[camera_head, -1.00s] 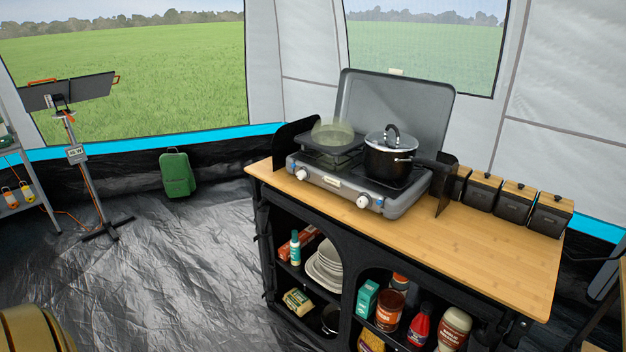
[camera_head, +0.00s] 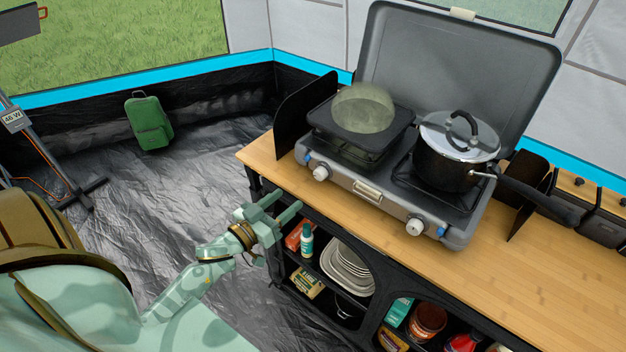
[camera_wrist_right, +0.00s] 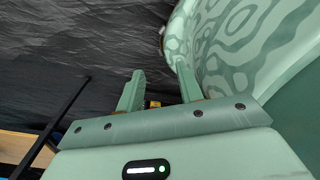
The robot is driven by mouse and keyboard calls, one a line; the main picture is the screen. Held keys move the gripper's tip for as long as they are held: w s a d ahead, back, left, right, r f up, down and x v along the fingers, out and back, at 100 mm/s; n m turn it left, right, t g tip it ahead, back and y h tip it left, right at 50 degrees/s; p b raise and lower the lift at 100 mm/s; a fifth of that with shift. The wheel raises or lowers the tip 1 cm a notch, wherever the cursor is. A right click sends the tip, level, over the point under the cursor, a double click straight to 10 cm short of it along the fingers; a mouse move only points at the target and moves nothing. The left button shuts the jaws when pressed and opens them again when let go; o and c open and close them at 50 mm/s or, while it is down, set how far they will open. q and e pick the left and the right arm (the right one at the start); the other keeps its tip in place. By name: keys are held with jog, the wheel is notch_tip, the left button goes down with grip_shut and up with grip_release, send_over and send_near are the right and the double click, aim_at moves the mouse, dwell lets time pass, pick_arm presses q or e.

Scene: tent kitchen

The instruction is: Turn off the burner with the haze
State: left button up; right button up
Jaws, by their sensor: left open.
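The two-burner camping stove (camera_head: 366,190) stands on the wooden counter with its lid up. A pale yellowish haze (camera_head: 363,108) hangs over the left burner (camera_head: 350,150), which has a dark flat plate on it. The left knob (camera_head: 321,173) is on the stove's front below that burner. The right knob (camera_head: 414,225) is below the burner with the black pot (camera_head: 447,170). My left gripper (camera_head: 284,205) is open and empty, in front of the counter's left front edge, below and left of the left knob. My right gripper (camera_wrist_right: 158,85) shows in the right wrist view, fingers apart and empty.
The counter (camera_head: 480,285) has clear wood along its front and right. Shelves below hold plates (camera_head: 347,268), bottles and boxes. A dark wind panel (camera_head: 303,115) stands left of the stove. The pot handle (camera_head: 535,198) juts right.

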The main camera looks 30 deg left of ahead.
aim_at(317, 176)
pick_arm(q)
jog(key=w, duration=0.3)
jog(key=w+d+b, duration=0.1)
jog(key=w, duration=0.6)
jog(key=shift+w+d+b, duration=0.2)
jog(key=shift+d+b, duration=0.1)
jog(key=shift+d, duration=0.05)
jog(key=c, duration=1)
